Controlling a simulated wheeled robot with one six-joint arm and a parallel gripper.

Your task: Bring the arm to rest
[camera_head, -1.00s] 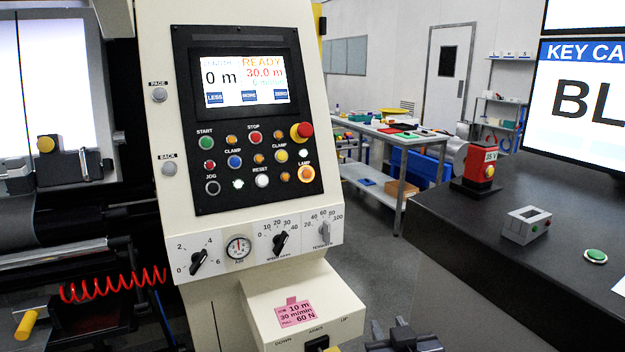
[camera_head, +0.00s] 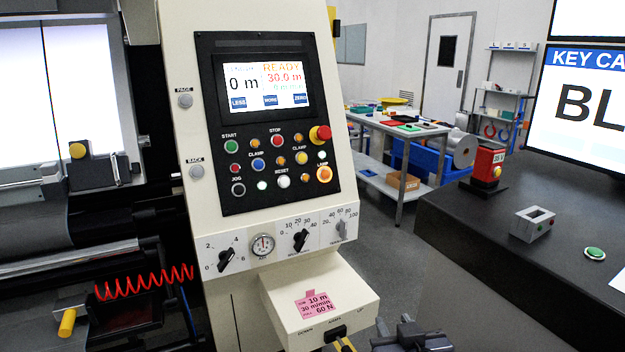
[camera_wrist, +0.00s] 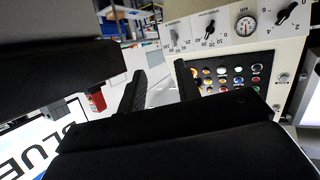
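My gripper (camera_wrist: 160,88) shows in the wrist view as two black fingers standing apart, with nothing between them. Beyond the gap are a pale surface and the control panel (camera_wrist: 228,78), which appears upside down. In the head view a dark grey part of my arm shows at the bottom edge, right of the cream machine column (camera_head: 230,290); the fingers cannot be made out there. The panel's screen (camera_head: 264,87) reads READY, 0 m and 30.0 m.
A dark counter (camera_head: 480,230) at right holds a red device (camera_head: 487,163), a grey switch box (camera_head: 532,224) and a green button (camera_head: 595,253). A cream box with a pink note (camera_head: 315,304) juts out low. A red coiled hose (camera_head: 145,283) hangs left. Floor between is clear.

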